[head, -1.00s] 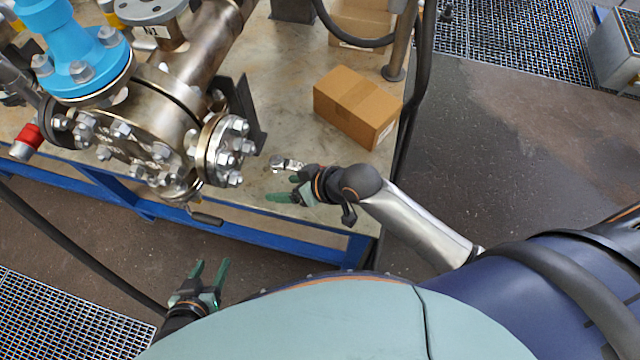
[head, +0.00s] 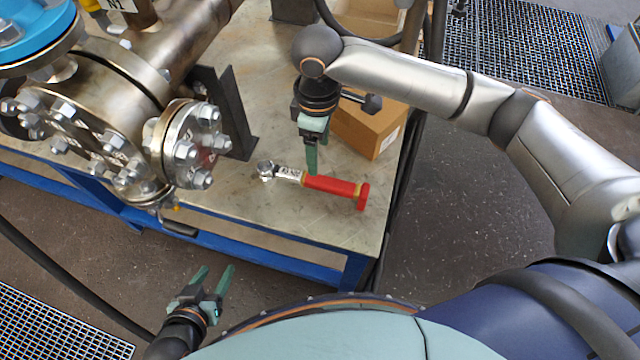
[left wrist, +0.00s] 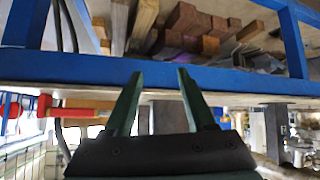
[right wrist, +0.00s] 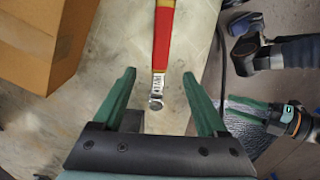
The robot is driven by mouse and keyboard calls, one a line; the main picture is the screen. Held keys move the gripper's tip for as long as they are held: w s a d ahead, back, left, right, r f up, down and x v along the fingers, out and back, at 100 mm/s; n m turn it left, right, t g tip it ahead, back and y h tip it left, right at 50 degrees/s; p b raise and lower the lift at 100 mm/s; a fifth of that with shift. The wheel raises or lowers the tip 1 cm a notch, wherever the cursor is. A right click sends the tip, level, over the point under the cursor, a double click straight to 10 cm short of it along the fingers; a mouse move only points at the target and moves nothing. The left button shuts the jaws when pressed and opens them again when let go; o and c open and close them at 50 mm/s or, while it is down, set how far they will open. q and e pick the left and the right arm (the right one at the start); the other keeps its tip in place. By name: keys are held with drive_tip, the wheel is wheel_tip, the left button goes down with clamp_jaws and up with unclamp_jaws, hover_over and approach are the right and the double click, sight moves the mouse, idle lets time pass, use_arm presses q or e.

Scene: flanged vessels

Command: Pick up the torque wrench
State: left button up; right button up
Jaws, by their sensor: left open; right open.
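The torque wrench (head: 333,185) has a red handle and a silver ratchet head. It lies on the bench top near the front edge, its head to the left and handle end to the right. My right gripper (head: 312,170) points down at it from behind, near where the handle meets the metal shaft. In the right wrist view the wrench (right wrist: 163,40) shows between and beyond the open, empty fingers, its head toward me; contact does not show. My left gripper (head: 217,270) is open and empty, low in front of the bench.
A cardboard box (head: 370,128) stands right behind the wrench, close to my right gripper. The flanged vessel (head: 100,125) and a dark upright bracket (head: 228,110) are to the left. The blue bench frame (head: 270,250) runs along the front. Bench top around the wrench is clear.

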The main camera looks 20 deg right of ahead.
drive_tip(key=b, duration=0.1)
hover_over(320, 179)
wheel_tip(320, 179, down, 5)
drive_tip(key=shift+w+a+r, duration=0.1)
drive_tip(key=shift+f, duration=0.55)
drive_tip(key=shift+f+b, duration=0.6)
drive_tip(key=shift+f, duration=0.3)
wheel_tip(320, 179, down, 3)
drive_tip(key=shift+f+b, duration=0.1)
drive_tip(key=shift+b, duration=0.45)
use_arm(q)
drive_tip(key=w+r+t, duration=0.4)
drive_tip(key=w+r, duration=0.1)
drive_tip(key=r, duration=0.1)
drive_tip(key=shift+a+m, duration=0.4)
drive_tip(key=shift+a, duration=0.05)
drive_tip(key=shift+w, duration=0.1)
use_arm(e)
drive_tip(key=shift+c, duration=0.2)
clamp_jaws()
